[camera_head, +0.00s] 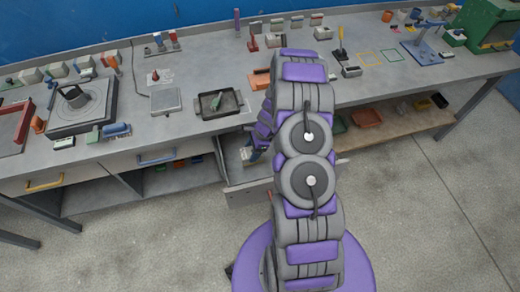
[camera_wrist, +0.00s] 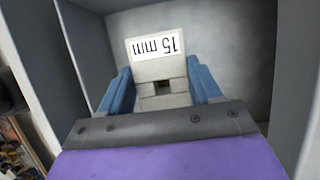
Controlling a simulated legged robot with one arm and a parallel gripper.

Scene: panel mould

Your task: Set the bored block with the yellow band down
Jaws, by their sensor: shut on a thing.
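My gripper (camera_wrist: 164,100) has its two blue fingers closed on the sides of a pale grey block (camera_wrist: 158,70) in the wrist view. The block has a dark square-looking opening in its near face and a white label reading "15 mm", upside down in this view. I see no yellow band on the side facing the camera. Grey walls stand around the block, like the inside of a drawer or compartment. I cannot tell whether the block touches its floor. In the head view my arm reaches down at the bench front and mostly hides the gripper.
An open drawer (camera_head: 247,197) juts from the bench front beside my arm. A black tray (camera_head: 218,103), a grey plate (camera_head: 165,101) and a turntable-like machine (camera_head: 80,105) stand on the bench. An orange tray (camera_head: 366,118) lies on the lower shelf. The floor at right is clear.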

